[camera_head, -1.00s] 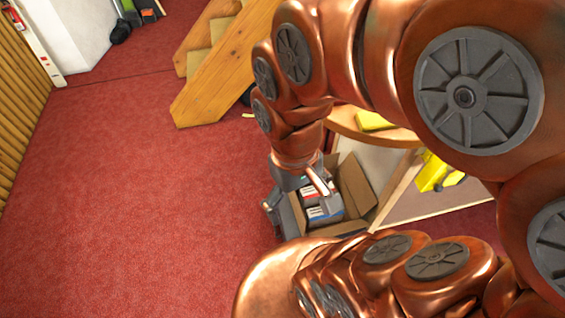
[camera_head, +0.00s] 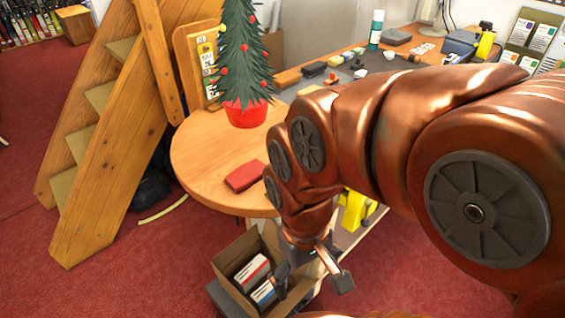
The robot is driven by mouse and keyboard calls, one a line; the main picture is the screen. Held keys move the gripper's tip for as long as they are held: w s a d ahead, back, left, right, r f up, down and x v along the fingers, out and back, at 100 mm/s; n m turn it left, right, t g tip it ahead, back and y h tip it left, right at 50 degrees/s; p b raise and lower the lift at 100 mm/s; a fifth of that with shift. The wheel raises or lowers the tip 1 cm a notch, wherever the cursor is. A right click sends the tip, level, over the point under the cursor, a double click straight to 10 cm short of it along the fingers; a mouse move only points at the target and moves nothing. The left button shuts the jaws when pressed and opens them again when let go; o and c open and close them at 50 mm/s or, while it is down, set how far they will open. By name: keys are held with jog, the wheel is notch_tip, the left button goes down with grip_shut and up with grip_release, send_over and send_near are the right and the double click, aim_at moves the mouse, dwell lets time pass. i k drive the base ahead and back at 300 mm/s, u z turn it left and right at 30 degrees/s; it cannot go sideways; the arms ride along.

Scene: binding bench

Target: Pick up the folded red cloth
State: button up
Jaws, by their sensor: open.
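The folded red cloth (camera_head: 244,176) lies flat on the round end of the wooden table (camera_head: 205,150), left of my arm. It is a small dark red block-like bundle, fully in view apart from perhaps its right end near my arm. My gripper (camera_head: 312,281) points downward in front of the table edge, lower than the tabletop and to the right of the cloth. Its fingers are spread and hold nothing that I can see. It hangs over or beside an open cardboard box, apart from the cloth.
A small Christmas tree in a red pot (camera_head: 245,112) stands behind the cloth. The cardboard box (camera_head: 229,289) with packets sits on the floor below. A wooden staircase (camera_head: 110,165) rises at left. Tools and a bottle (camera_head: 376,30) line the bench behind. Red carpet is free at lower left.

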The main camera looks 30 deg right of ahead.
aim_at(245, 175)
jog(key=z, duration=0.2)
jog(key=k, duration=1.05)
jog(key=u, duration=1.5)
jog(key=i, duration=1.35)
jog(key=z, duration=0.75)
jog(key=i, duration=0.45)
jog(key=z, duration=0.6)
